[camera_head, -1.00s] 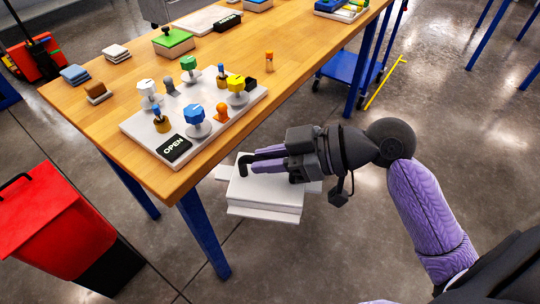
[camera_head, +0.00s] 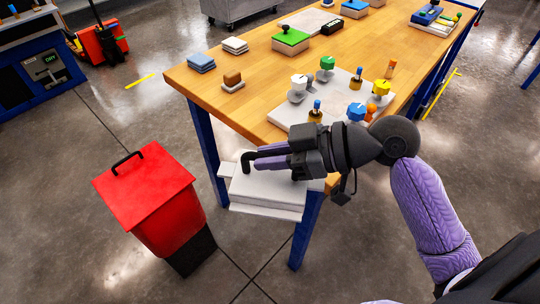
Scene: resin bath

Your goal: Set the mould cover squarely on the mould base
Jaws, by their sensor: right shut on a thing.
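My right gripper (camera_head: 272,162) is shut on a white stepped block (camera_head: 266,190), which looks like the mould cover. It holds the block off the floor, in front of the near end of the table, and its fingers hide part of the block's top. The block looks roughly level. A pale flat slab (camera_head: 308,21) lies far back on the table; I cannot tell whether it is the mould base. My left gripper is not in view.
The wooden table (camera_head: 225,85) carries a pale board (camera_head: 290,113) with coloured knobs near its front. A red bin (camera_head: 150,190) stands on the floor at left.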

